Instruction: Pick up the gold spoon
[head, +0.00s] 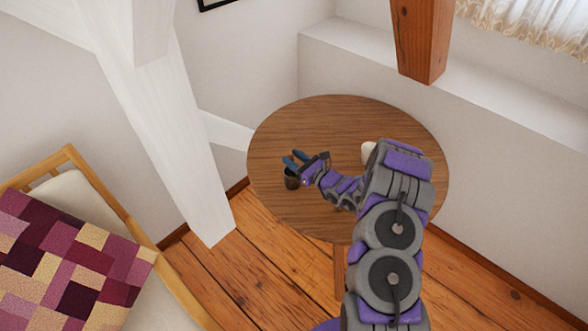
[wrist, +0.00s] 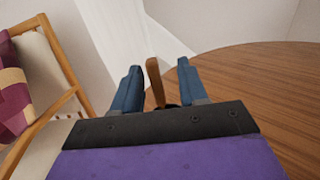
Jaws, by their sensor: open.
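A brown-gold upright piece, apparently the gold spoon (wrist: 154,80), stands between the two blue fingers of my gripper (wrist: 158,68) in the wrist view. Bare gaps show on both sides of it, so the fingers are open around it and not visibly touching it. Its lower end is hidden behind the gripper body. In the head view my gripper (head: 295,159) is over the left part of the round table, just above a small dark cup (head: 291,182).
The round wooden table (head: 325,115) is mostly bare. A cream object (head: 368,151) on it is partly hidden by my arm.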

